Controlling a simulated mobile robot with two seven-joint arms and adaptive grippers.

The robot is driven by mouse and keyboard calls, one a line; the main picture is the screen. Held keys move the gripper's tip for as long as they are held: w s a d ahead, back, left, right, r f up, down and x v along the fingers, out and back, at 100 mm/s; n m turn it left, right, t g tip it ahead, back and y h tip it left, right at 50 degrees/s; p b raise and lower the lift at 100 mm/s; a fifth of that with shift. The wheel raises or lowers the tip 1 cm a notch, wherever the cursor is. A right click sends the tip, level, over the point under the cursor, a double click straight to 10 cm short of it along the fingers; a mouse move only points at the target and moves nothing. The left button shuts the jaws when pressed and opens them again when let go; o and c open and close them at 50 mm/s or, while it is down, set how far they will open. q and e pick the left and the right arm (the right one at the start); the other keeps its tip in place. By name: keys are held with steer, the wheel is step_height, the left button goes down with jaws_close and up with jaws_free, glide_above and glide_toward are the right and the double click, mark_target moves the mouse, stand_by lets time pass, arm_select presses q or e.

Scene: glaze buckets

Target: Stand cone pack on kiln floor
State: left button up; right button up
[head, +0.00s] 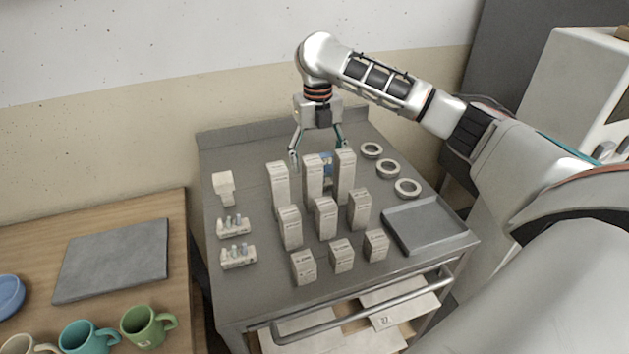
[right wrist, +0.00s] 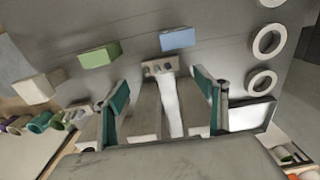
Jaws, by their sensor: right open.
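A cone pack (right wrist: 160,66), a pale block with small cones, stands behind the tall white boxes, just beyond and between my right gripper's fingers in the right wrist view. In the head view those boxes mostly hide it. Two more cone packs, an upper one (head: 233,228) and a lower one (head: 238,257), stand at the cart's left side. My right gripper (head: 319,154) is open, pointing down over the back row of tall boxes; its spread fingers also show in the right wrist view (right wrist: 157,88). My left gripper is out of view. I cannot identify the kiln floor.
Rows of white boxes (head: 325,218) crowd the cart's middle. A green block (right wrist: 98,55) and blue block (right wrist: 178,38) lie behind them. Several rings (head: 388,169) and a grey tray (head: 428,227) are at right. Mugs (head: 145,327) and a grey slab (head: 112,260) are on the left table.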

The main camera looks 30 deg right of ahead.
step_height(320, 180, down, 6)
steer(key=shift+r, duration=0.1)
steer(key=c, duration=1.2)
